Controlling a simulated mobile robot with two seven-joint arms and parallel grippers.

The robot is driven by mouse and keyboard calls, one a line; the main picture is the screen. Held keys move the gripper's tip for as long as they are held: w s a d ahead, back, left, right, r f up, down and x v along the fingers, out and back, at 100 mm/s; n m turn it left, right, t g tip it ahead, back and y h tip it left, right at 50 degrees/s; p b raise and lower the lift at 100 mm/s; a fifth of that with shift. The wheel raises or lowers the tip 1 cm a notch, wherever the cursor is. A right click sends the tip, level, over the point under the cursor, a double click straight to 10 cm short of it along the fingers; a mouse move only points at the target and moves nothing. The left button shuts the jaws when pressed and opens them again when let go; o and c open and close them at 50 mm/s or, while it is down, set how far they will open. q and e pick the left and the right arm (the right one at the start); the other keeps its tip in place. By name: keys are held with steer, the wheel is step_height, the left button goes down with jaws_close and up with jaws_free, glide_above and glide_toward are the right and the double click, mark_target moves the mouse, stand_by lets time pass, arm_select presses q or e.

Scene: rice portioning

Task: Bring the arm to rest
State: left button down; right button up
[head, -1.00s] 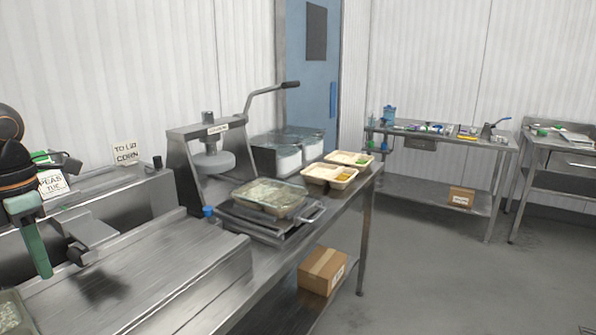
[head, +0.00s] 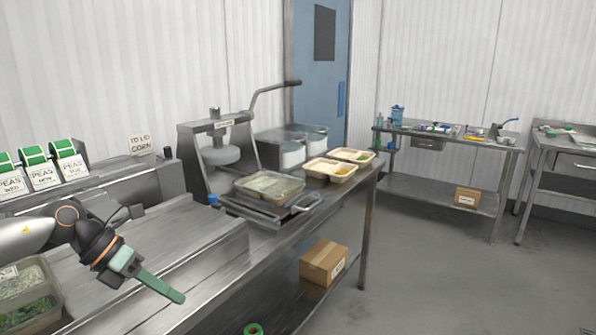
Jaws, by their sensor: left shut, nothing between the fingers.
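My left gripper (head: 155,284) shows at the lower left of the head view, its arm coming in from the left edge. Its green fingers are together and hold nothing. They point down and to the right above the steel counter (head: 150,238). The gripper is apart from the lidding press (head: 217,150) and from the tray (head: 269,186) lying on the press's plate. My right gripper is not in the head view.
A tray of rice and peas (head: 60,299) sits at the lower left, near my left arm. Label rolls (head: 70,161) stand behind it. Filled trays (head: 329,170) sit past the press. A cardboard box (head: 323,263) is on the shelf below. Floor to the right is clear.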

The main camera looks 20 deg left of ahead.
arm_select(q)
steer(key=w+d+f+n+t+h, duration=0.25)
steer(key=w+d+n+t, duration=0.35)
steer(key=d+n+t, duration=0.5)
steer(key=s+a+f+n+g+y, duration=0.1)
steer(key=s+a+f+n+y, duration=0.15)
steer(key=f+n+y, duration=0.5)
steer(key=s+a+f+n+g+y, duration=0.15)
steer(key=s+f+n+y, duration=0.3)
steer(key=n, duration=0.65)
steer(key=s+d+f+n+g+h, duration=0.2)
steer(key=s+d+f+n+g, duration=0.25)
steer(key=s, duration=0.45)
steer(key=s+d+f+n+g+h, duration=0.1)
steer(key=s+d+f+n+g, duration=0.3)
steer(key=s, duration=0.5)
steer(key=w+d+f+m+t+h+p, duration=0.1)
steer(key=w+d+f+t+h+p, duration=0.1)
steer(key=w+d+f+t+p, duration=0.2)
steer(key=shift+w+d+f+m+t+p, duration=0.35)
steer(key=shift+w+d+f+t, duration=0.15)
steer(key=shift+f, duration=1.2)
